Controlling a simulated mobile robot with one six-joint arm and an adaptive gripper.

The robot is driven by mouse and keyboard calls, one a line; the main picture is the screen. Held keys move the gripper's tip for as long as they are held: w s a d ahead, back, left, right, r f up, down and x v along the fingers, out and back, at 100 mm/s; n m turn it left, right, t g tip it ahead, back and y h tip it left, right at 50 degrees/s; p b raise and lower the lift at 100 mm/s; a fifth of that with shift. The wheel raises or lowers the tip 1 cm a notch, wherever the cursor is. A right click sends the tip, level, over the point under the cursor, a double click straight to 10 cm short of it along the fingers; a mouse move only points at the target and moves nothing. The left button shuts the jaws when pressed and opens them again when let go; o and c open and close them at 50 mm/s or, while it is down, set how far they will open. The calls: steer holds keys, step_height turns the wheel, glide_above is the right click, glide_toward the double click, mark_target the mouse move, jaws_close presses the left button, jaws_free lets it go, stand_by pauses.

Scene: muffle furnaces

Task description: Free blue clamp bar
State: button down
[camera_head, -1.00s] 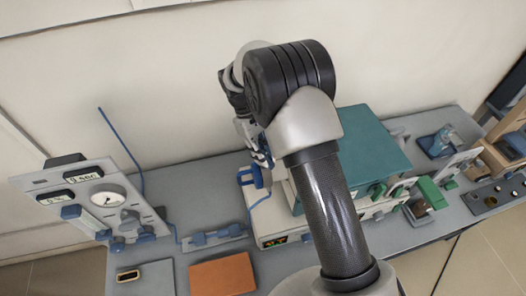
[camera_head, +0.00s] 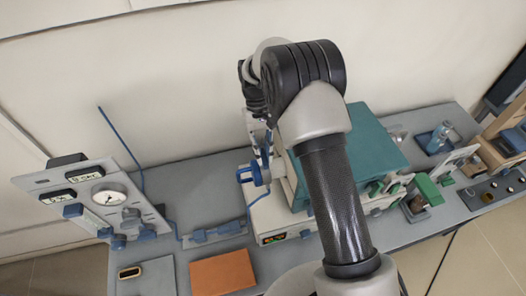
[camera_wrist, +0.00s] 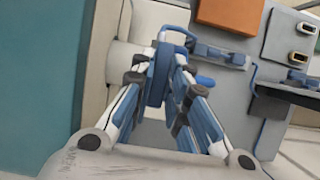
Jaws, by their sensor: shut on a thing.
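The blue clamp bar (camera_wrist: 158,76) stands between the fingertips of my gripper (camera_wrist: 161,66) in the wrist view, beside a pale round fitting (camera_wrist: 124,62). The jaws are shut on it. A thin blue loop curves off near its upper end. In the head view the blue clamp bar (camera_head: 244,174) shows at the left side of the pale furnace body (camera_head: 283,217). My gripper (camera_head: 264,160) is small there, just at the bar's right, and partly hidden by my wrist. Whether the bar is still attached to the furnace, I cannot tell.
A teal box (camera_head: 372,150) sits on the furnace right of my arm. A gauge panel (camera_head: 100,197) stands at the left. A blue-handled bracket (camera_head: 214,233) and an orange block (camera_head: 222,272) lie in front. The bench behind the bracket is clear.

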stand_by(0.3)
steer(key=c, duration=1.6)
jaws_free()
steer(key=shift+o, duration=0.2)
steer(key=shift+r, duration=0.1)
steer(key=v, duration=1.2)
steer(key=shift+s, duration=0.1)
